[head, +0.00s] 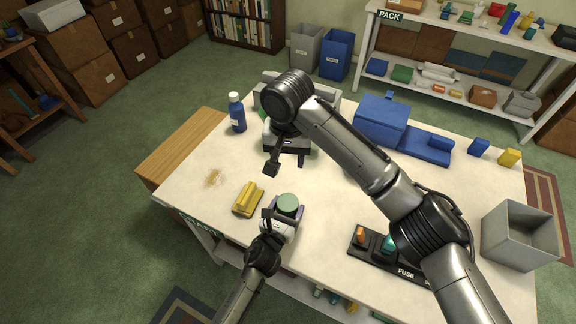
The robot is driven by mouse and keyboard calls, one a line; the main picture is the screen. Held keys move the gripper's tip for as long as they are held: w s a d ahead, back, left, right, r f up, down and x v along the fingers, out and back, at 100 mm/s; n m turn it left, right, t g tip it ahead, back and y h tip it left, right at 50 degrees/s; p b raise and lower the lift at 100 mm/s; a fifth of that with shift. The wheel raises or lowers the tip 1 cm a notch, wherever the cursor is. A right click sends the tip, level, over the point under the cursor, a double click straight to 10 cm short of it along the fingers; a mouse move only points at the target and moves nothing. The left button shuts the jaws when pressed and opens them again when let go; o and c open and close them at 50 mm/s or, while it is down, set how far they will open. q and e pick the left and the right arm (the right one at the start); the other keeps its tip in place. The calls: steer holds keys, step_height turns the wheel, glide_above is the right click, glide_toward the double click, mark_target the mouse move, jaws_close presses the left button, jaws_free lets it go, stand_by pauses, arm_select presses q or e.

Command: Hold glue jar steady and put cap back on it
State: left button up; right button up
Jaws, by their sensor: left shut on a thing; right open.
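A small jar with a pale green round top (288,203) stands upright near the front edge of the white table; I cannot tell whether the green is a cap. My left gripper (280,221) is shut on this jar from the front, with its fingers around the lower part, which is mostly hidden. My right gripper (287,162) is open above the table, behind the jar and apart from it. No separate loose cap can be made out; my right arm hides part of the table.
A yellow block-like object (248,199) lies left of the jar. A blue bottle with a white top (237,113) stands at the back left. A blue vise (385,120), a black fuse panel (367,255) and a grey bin (519,236) are to the right. The left table area is mostly clear.

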stand_by(0.4)
arm_select(q)
steer(key=o, duration=1.8)
steer(key=v, duration=1.3)
steer(key=shift+s+a, duration=0.15)
steer(key=shift+s, duration=0.2)
